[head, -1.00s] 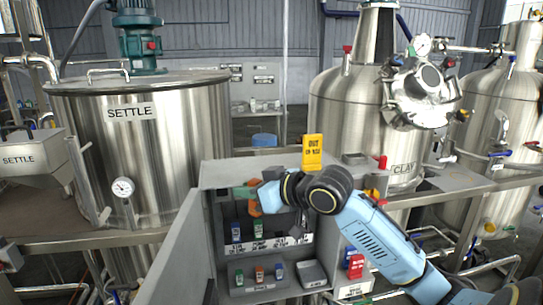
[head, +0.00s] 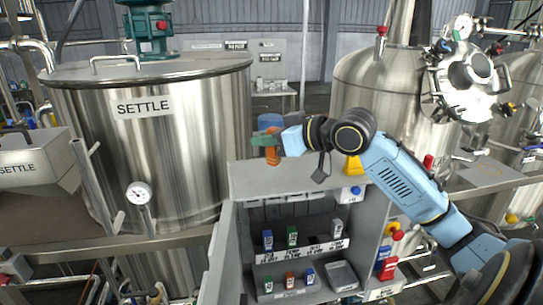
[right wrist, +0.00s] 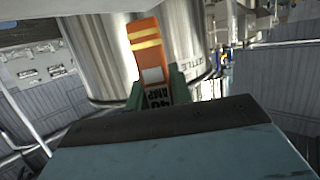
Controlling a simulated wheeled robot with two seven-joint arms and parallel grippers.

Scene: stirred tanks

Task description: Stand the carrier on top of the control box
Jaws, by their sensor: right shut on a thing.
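The carrier (head: 272,155) is a small orange block. My right gripper (head: 266,141), with green fingers, is shut on it and holds it over the back left part of the control box's top. In the right wrist view the carrier (right wrist: 147,50) shows yellow stripes and a 40 AMP label between the green fingers. The control box (head: 290,183) is grey, with its door open at the left. I cannot tell whether the carrier touches the top. My left gripper is not in view.
A yellow sign (head: 353,168) on the box top is partly hidden by my right arm. Inside the box, several small colored carriers stand on labeled shelves beside an empty tray (head: 342,275). The SETTLE tank (head: 150,150) stands close at the left. The front left of the box top is bare.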

